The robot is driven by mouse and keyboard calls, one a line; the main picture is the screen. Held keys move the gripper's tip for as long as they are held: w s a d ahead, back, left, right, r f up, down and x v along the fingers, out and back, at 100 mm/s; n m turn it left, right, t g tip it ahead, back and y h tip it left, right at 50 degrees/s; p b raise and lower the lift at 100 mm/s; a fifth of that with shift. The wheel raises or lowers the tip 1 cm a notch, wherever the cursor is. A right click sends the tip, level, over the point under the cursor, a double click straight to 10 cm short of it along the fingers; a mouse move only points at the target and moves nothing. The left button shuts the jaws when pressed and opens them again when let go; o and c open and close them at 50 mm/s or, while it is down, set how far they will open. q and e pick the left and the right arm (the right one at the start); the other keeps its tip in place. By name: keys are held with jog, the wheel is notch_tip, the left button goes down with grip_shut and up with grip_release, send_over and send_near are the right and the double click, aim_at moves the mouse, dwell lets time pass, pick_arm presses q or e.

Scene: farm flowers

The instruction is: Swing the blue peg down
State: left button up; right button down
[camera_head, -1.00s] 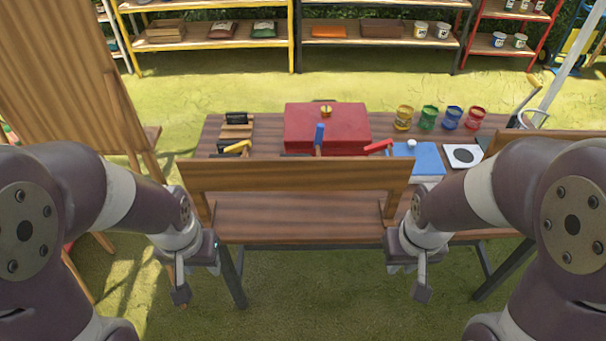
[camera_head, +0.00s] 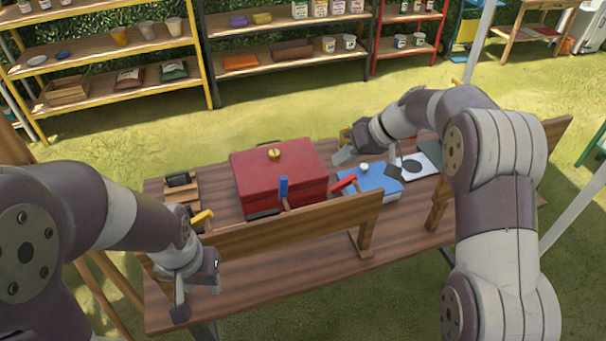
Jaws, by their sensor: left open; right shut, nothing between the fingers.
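The blue peg (camera_head: 284,188) stands upright at the wooden rail (camera_head: 290,222) on the near side of the table, in front of a red box. A yellow-handled peg (camera_head: 202,217) leans at the rail to its left, and a red-handled peg (camera_head: 343,184) leans to its right. The blue peg's lower end is hidden by the rail. My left gripper (camera_head: 180,313) is open and empty, low at the table's near left, apart from the pegs. My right gripper (camera_head: 393,172) is shut and empty over the right part of the blue book, right of the blue and red pegs.
The red box (camera_head: 280,176) with a yellow knob fills the table's middle behind the rail. A blue book (camera_head: 370,184) with a white knob lies to its right, near a white card (camera_head: 420,167) with a black disc. The near bench plank (camera_head: 265,290) is bare.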

jog(key=p, duration=0.3)
send_near(283, 189)
jog(key=w+a+f, duration=0.2)
jog(key=w+f, duration=0.1)
jog(key=f, duration=0.2)
jog(key=shift+w, duration=0.3)
jog(key=shift+w, duration=0.1)
jog(key=shift+r, duration=0.1)
